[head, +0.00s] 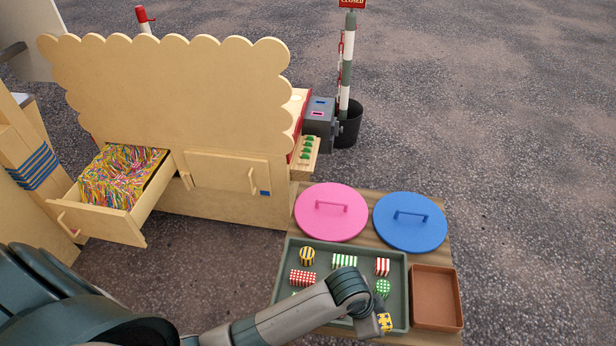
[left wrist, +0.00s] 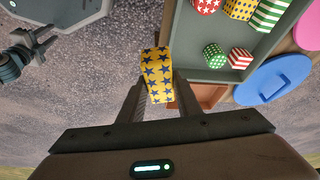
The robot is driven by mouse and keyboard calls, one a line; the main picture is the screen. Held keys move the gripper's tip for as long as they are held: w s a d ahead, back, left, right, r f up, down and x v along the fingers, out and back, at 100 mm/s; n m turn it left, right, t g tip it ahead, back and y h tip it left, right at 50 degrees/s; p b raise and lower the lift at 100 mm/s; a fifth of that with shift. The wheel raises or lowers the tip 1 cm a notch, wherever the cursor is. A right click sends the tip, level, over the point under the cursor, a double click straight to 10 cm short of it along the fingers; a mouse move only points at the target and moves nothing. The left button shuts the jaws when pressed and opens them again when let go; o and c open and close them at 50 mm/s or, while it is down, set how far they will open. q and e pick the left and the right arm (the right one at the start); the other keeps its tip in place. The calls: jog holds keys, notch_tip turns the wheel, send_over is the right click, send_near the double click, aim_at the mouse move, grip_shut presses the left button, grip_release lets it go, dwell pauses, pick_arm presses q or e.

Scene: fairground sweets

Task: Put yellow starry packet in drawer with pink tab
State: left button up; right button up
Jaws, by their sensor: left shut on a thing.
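A yellow packet with dark blue stars (left wrist: 158,73) is between the fingers of my left gripper (left wrist: 160,100), which is shut on it. In the head view the packet (head: 385,322) shows at the tip of my left arm, over the right front part of the grey-green tray. An open wooden drawer (head: 105,224) juts out of the stall at the left, filled with coloured paper shreds (head: 122,176). Its front has a handle (head: 62,219) and a small pinkish mark beside it. A closed front (head: 225,172) to its right has a blue tab (head: 265,193).
The tray (head: 402,262) holds several striped and starry packets. A pink lid (head: 331,212), a blue lid (head: 410,222) and an empty brown tray (head: 436,297) share the table. A grey box (head: 320,124) and a striped post (head: 346,65) stand behind. Open asphalt lies between drawer and table.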

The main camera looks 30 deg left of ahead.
pick_arm(q)
jog(key=s+a+r+n+t+y, duration=0.1)
jog(key=a+r+n+t+y, duration=0.1)
jog(key=a+r+n, duration=0.9)
jog(key=a+r+y, duration=0.1)
jog(key=a+r, duration=0.4)
jog(key=a, duration=0.3)
jog(key=shift+y, duration=0.4)
